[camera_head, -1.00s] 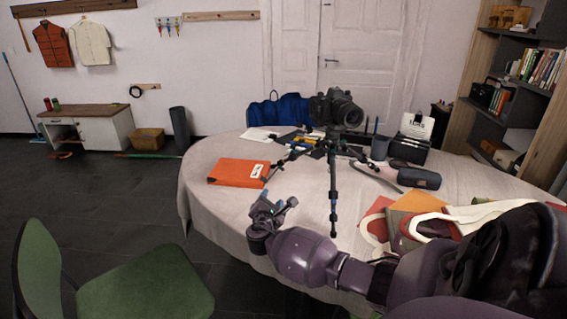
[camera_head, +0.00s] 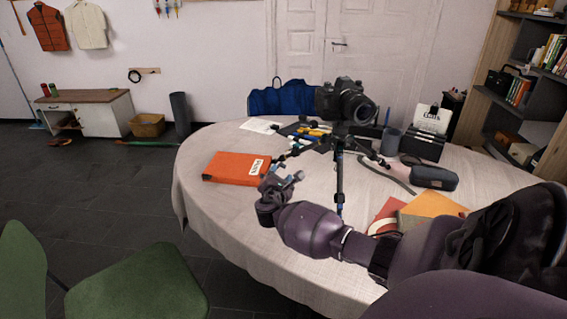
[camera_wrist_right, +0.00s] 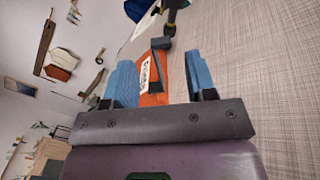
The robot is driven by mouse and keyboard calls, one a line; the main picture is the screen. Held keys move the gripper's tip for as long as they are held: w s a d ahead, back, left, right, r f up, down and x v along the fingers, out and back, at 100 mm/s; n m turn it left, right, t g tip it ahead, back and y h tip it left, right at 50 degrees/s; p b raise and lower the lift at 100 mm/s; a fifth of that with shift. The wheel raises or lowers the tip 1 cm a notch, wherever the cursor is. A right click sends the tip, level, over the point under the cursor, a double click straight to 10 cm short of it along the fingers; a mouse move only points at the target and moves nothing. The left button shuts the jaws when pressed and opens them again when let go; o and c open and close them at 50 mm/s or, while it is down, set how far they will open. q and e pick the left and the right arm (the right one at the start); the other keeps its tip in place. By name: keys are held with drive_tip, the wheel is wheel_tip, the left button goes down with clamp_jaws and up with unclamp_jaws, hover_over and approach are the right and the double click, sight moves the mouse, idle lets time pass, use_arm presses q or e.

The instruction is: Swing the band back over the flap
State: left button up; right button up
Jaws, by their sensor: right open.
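An orange folder (camera_head: 232,168) with a white label lies on the table left of the tripod; it also shows between my fingers in the right wrist view (camera_wrist_right: 149,98). A dark patch shows at its near left corner. I cannot make out the band or the flap's edge. My right gripper (camera_head: 284,181) is open and empty, just right of the folder's near right corner and apart from it. Its blue fingers show in the right wrist view (camera_wrist_right: 160,62). My left gripper is not in view.
A camera (camera_head: 345,101) on a tripod (camera_head: 340,178) stands close to the right of my gripper. The front left of the tablecloth (camera_head: 210,205) is clear.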

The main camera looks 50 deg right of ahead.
sight(283, 166)
drive_tip(key=x, duration=0.2)
drive_tip(key=b+x, duration=0.1)
drive_tip(key=x, duration=0.4)
drive_tip(key=shift+f+b, duration=0.25)
drive_tip(key=shift+b, duration=0.15)
drive_tip(key=shift+w+d+r, duration=0.15)
drive_tip(key=shift+w+d, duration=0.25)
drive_tip(key=shift+d, duration=0.15)
drive_tip(key=c, duration=0.7)
